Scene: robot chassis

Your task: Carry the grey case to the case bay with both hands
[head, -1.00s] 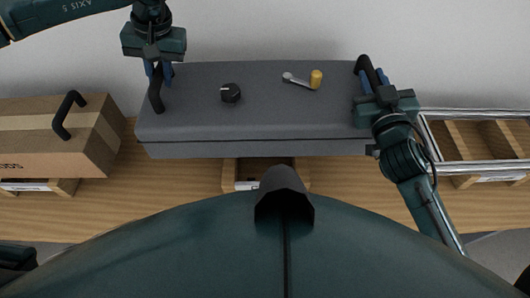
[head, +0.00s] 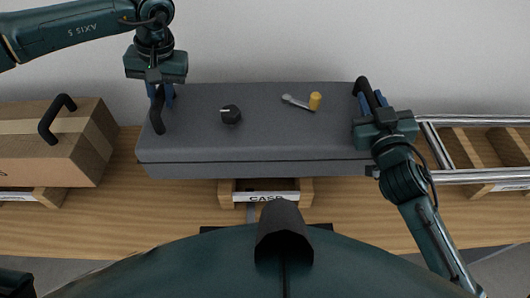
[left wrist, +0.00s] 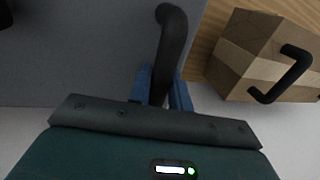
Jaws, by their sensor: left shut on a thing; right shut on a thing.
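The long grey case (head: 270,140) is level across the middle of the head view; its side also shows in the left wrist view (left wrist: 75,55). My left gripper (head: 161,97) is shut on its left black handle (head: 157,115), and the left wrist view shows the blue fingers (left wrist: 162,92) around that handle. My right gripper (head: 370,104) is shut on the right black handle (head: 364,88). The case bay, with wooden blocks (head: 227,192) and a "CASE" label (head: 266,197), shows at the case's near edge. Whether the case touches it is hidden.
A cardboard box (head: 75,150) with a black handle stands close on the left. A metal-railed frame (head: 470,177) lies close on the right.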

